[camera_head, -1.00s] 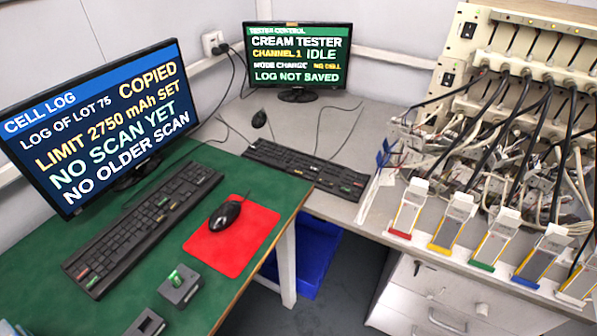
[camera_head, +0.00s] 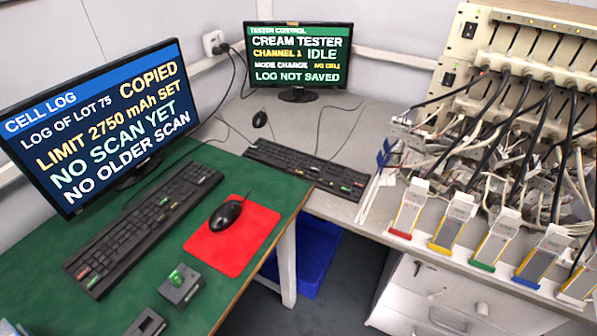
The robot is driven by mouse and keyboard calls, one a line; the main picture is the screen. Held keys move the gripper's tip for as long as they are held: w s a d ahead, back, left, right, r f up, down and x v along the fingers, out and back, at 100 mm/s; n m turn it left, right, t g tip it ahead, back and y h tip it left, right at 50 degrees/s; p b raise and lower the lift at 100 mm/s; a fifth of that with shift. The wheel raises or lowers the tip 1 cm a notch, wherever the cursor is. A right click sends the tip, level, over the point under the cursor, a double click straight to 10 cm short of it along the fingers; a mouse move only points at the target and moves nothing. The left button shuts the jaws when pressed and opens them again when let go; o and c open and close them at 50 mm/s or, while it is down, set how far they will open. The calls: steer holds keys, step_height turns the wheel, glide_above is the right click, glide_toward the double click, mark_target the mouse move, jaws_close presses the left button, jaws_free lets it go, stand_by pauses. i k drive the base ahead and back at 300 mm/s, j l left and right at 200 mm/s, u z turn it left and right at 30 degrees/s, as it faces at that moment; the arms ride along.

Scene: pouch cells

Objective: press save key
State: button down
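The tester screen (camera_head: 297,55) at the back reads "CREAM TESTER", "CHANNEL 1 IDLE", "MODE CHARGE", "NO CELL" and "LOG NOT SAVED". A black keyboard (camera_head: 307,169) with a few coloured keys near its right end lies on the grey bench in front of it. A second black keyboard (camera_head: 145,228) lies on the green bench, with red and green keys at its near left end. The key labels are too small to read, so I cannot tell which key is save. My gripper is not in view.
The cell log screen (camera_head: 95,125) stands at left. A mouse (camera_head: 225,214) rests on a red mat (camera_head: 232,243). Small dark blocks (camera_head: 180,287) sit at the green bench's front. Cables and coloured-tipped holders (camera_head: 409,207) crowd the right. A blue bin (camera_head: 312,262) stands below.

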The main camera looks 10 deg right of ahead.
mark_target(297, 172)
steer(key=i+j+u, duration=0.2)
steer(key=i, duration=0.35)
steer(key=i+j+u, duration=0.15)
steer(key=i, duration=0.4)
